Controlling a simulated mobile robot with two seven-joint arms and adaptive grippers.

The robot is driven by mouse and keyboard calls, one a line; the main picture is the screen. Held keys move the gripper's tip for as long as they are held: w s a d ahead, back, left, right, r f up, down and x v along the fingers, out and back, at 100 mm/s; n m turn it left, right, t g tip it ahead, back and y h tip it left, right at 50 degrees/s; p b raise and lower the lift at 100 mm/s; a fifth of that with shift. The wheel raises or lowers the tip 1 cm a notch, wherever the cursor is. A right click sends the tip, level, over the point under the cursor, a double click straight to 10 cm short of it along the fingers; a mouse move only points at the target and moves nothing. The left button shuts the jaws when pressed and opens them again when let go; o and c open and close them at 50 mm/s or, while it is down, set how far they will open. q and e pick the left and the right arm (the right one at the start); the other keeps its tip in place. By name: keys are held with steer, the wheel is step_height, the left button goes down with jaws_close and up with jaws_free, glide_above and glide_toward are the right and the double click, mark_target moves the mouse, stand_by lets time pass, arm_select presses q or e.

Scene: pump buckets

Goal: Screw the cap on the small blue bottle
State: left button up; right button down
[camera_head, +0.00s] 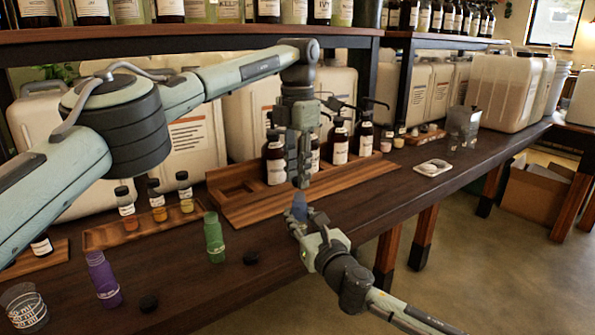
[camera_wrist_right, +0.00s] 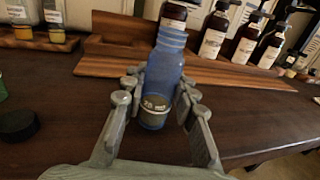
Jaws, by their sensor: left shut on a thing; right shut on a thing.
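The small blue bottle (camera_head: 299,208) stands in my right gripper (camera_head: 309,222), which is shut on it over the dark table. In the right wrist view the translucent blue bottle (camera_wrist_right: 163,75) is between the fingers, with its label low down and its ringed neck bare at the top. My left gripper (camera_head: 300,180) points straight down just above the bottle in the head view.
A green bottle (camera_head: 214,238) and a purple bottle (camera_head: 103,278) stand uncapped to the left. Black caps (camera_head: 251,257) (camera_head: 148,303) lie beside them. Behind is a wooden rack (camera_head: 245,212) with dark pump bottles (camera_head: 340,143). The table front edge is close.

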arm_select(q)
steer(key=shift+f, duration=0.9)
steer(key=shift+f, duration=0.6)
